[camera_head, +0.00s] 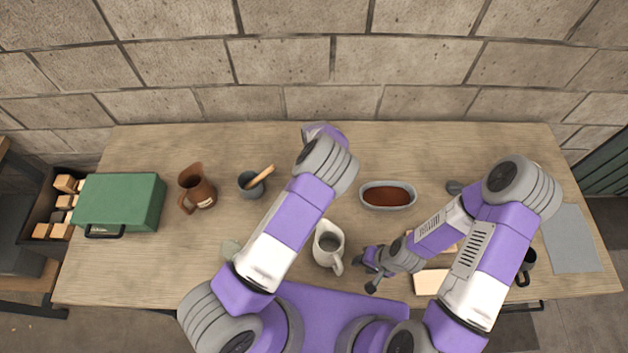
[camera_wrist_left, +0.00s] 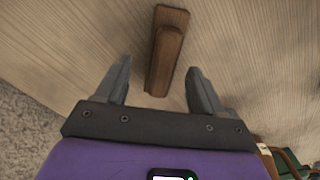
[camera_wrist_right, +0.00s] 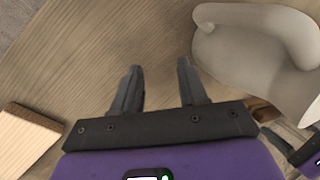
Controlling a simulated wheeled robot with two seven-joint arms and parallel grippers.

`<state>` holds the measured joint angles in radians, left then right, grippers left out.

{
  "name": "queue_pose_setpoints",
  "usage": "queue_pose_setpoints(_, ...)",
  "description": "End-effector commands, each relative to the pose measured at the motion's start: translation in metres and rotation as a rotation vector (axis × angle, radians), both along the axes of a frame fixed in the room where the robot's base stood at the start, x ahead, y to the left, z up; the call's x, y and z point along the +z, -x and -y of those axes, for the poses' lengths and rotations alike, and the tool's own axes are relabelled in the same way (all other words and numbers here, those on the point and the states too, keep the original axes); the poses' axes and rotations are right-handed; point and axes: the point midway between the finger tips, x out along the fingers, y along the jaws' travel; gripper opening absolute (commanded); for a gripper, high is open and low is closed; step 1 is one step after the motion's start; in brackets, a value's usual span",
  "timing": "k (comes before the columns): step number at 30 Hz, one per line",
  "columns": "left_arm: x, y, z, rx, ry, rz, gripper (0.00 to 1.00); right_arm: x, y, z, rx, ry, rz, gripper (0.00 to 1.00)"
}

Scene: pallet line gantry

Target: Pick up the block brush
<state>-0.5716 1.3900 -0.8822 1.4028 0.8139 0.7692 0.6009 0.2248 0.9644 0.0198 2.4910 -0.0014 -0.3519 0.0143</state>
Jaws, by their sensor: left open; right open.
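A brown wooden block (camera_wrist_left: 166,60), which looks like the block brush, lies on the table in the left wrist view. It has a wider, darker end and a narrower raised part; no bristles show. My left gripper (camera_wrist_left: 160,75) is open, its fingers on either side of the block's near end in the picture; I cannot tell the height gap. In the head view my left arm hides its gripper, and I cannot make out the block. My right gripper (camera_head: 365,272) is open and empty beside a white jug (camera_head: 328,246); its fingers (camera_wrist_right: 160,72) also show in the right wrist view.
A green box (camera_head: 120,200), a brown jug (camera_head: 197,188) and a mortar with pestle (camera_head: 250,186) stand on the left. A grey dish (camera_head: 388,196) is at centre. Wooden boards (camera_head: 429,283), a dark mug (camera_head: 526,264) and a grey mat (camera_head: 571,240) are on the right.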

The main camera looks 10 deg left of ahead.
Motion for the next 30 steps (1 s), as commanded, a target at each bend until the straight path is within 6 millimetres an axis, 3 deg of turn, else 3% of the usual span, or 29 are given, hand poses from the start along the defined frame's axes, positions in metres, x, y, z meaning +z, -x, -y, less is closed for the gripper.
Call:
queue_pose_setpoints(7,-0.04,0.004,-0.002,0.0,-0.003,-0.001,0.68,-0.019,0.0,0.0,0.0,0.0,0.0,0.43)
queue_pose_setpoints(17,-0.042,0.004,-0.002,0.0,-0.002,0.001,0.67,-0.019,0.0,0.0,0.0,0.0,0.0,0.43)
queue_pose_setpoints(30,-0.042,0.004,-0.002,0.0,-0.002,0.001,0.0,-0.019,0.0,0.0,0.0,0.0,0.001,0.43)
